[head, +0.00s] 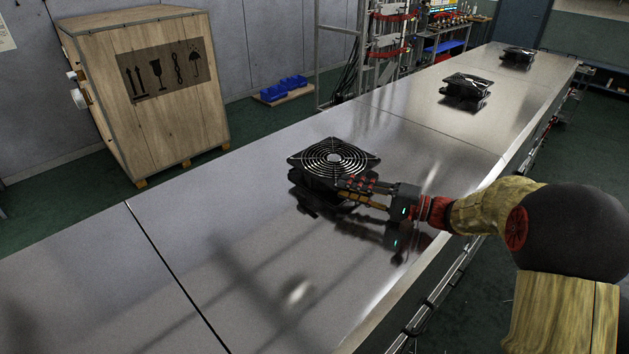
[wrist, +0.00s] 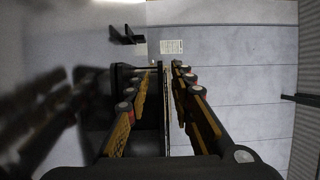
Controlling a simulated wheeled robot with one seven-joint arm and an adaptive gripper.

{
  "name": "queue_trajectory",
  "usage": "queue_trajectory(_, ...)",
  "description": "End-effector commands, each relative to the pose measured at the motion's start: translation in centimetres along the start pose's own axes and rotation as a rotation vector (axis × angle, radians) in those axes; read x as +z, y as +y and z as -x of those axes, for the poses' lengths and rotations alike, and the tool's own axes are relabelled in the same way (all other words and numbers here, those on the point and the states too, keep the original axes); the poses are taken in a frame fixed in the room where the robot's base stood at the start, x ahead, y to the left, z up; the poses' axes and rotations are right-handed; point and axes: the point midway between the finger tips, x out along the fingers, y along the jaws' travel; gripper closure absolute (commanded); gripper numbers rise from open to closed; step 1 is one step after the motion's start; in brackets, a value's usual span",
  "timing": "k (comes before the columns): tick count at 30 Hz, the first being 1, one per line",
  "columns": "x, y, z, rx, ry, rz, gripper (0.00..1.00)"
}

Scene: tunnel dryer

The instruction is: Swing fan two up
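Three black fans lie in a row along a long metal table. The nearest fan (head: 333,158) lies flat with its round wire guard facing up. The middle fan (head: 466,85) and the far fan (head: 517,55) are well beyond it. My gripper (head: 352,188) is at the near right side of the nearest fan, with its fingers along the fan's edge. In the wrist view the fingers (wrist: 166,72) run on either side of the fan's thin edge plate (wrist: 167,115). The fan's dark body (wrist: 98,95) lies to the left. Contact with the plate is unclear.
The metal table (head: 120,270) is bare in front of the nearest fan and between the fans. A wooden crate (head: 160,90) stands on the floor behind the table at left. Blue bins (head: 284,88) and a rack (head: 388,40) stand behind the table.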

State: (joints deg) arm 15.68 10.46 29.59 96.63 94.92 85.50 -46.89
Motion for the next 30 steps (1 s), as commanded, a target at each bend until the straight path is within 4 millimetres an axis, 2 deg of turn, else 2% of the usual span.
queue_trajectory(9, 0.1, 0.0, -4.8, 0.001, -0.003, 0.0, 0.77)
queue_trajectory(15, 0.1, 0.0, -6.8, 0.001, -0.002, 0.0, 0.77)
queue_trajectory(25, 0.1, 0.0, -7.2, 0.001, -0.001, 0.0, 0.77)
queue_trajectory(30, 0.1, 0.0, -7.2, 0.001, -0.001, 0.0, 0.85)
